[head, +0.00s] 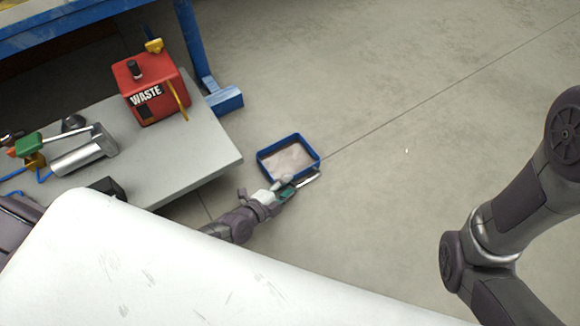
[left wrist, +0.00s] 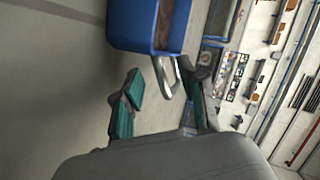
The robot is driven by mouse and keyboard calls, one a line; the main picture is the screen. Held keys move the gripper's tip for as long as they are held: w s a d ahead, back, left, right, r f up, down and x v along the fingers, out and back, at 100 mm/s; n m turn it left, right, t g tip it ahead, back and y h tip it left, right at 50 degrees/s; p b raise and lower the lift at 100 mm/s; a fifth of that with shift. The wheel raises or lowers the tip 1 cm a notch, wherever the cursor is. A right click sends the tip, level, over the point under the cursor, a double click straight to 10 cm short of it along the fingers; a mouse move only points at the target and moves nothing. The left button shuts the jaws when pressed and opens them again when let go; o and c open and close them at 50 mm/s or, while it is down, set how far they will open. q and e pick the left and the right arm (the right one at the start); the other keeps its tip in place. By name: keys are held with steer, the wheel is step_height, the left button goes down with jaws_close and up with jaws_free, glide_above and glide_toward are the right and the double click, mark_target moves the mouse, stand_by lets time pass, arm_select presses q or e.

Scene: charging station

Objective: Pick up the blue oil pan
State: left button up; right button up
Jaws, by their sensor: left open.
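The blue oil pan (head: 278,145) sits on the concrete floor, with a pale pinkish inside. My left gripper (head: 295,184) reaches down to its near side in the head view. In the left wrist view the pan's blue wall (left wrist: 130,25) is at the top, and a pale looped handle (left wrist: 164,78) sticks out from it toward my gripper. The left gripper (left wrist: 160,92) is open, its green-padded fingers spread, with the handle's end between them. I cannot tell whether a finger touches it. My right arm shows at the right of the head view, but its gripper is out of view.
A grey-topped table (head: 205,150) stands left of the pan, with a red WASTE box (head: 150,88), a grey cylinder (head: 85,157) and tools on it. A blue bench frame (head: 190,40) stands behind. The floor right of the pan is clear.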

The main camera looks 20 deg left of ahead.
arm_select(q)
steer(key=shift+w+d+f, duration=0.1)
steer(key=shift+w+f, duration=0.05)
steer(key=shift+w, duration=0.15)
steer(key=shift+c, duration=0.3)
jaws_close()
